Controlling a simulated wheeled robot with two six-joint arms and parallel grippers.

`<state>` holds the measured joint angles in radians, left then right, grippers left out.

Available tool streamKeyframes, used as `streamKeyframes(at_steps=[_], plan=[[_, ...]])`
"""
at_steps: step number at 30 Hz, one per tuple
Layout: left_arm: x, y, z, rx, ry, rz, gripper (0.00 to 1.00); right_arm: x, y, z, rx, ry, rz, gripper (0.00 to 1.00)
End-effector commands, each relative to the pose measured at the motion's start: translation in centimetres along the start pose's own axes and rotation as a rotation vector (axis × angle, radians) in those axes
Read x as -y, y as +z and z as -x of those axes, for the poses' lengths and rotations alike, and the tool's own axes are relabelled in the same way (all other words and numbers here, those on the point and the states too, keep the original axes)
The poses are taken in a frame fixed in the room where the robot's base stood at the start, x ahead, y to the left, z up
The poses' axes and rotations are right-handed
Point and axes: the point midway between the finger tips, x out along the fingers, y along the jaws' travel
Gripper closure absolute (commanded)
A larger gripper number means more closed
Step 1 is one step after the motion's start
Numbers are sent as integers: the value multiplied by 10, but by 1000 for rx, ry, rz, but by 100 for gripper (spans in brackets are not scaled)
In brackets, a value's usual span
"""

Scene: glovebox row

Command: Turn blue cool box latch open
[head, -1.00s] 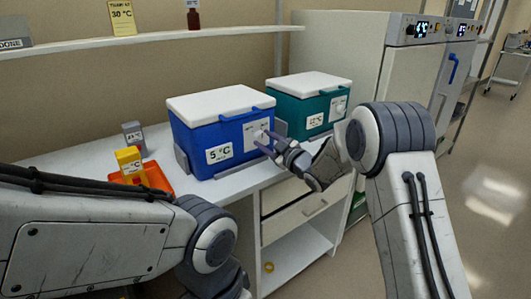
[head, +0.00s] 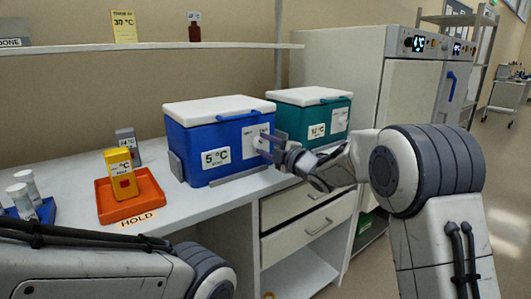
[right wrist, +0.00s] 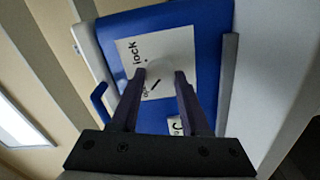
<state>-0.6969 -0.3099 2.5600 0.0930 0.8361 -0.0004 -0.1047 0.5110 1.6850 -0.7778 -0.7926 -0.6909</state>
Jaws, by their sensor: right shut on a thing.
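The blue cool box (head: 195,142) with a white lid stands on the white counter, its lid closed. A white panel with the latch is on the right part of its front. In the right wrist view the panel (right wrist: 175,48) shows the word "lock" and a dark pointer line. The pale latch (right wrist: 154,80) is hard to make out against the panel. My right gripper (head: 266,145) is at the panel, shut on the latch, with its fingers (right wrist: 160,75) on either side of it. My left arm shows at lower left; its gripper is out of view.
A teal cool box (head: 310,125) stands close behind and right of the blue one. An orange tray (head: 145,202) with a yellow box (head: 121,175) is to the left, near white-capped vials (head: 22,200). A shelf (head: 100,51) runs above.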

Motion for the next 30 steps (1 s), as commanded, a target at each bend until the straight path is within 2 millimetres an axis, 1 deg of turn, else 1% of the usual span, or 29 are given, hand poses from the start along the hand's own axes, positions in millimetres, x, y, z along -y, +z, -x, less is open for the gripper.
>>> streamKeyframes(at_steps=[3,17,18,19,20,30], plan=[[0,0,-4,0,0,0,0,1,0,0,0,0,21,100],[0,0,-4,0,0,0,0,0,0,0,0,-1,30,100],[0,0,-4,0,0,0,0,0,0,0,0,-1,30,39],[0,0,-4,0,0,0,0,0,0,0,0,-1,30,28],[0,0,-4,0,0,0,0,0,0,0,0,-1,30,24],[0,0,-4,0,0,0,0,0,0,2,0,-1,28,24]])
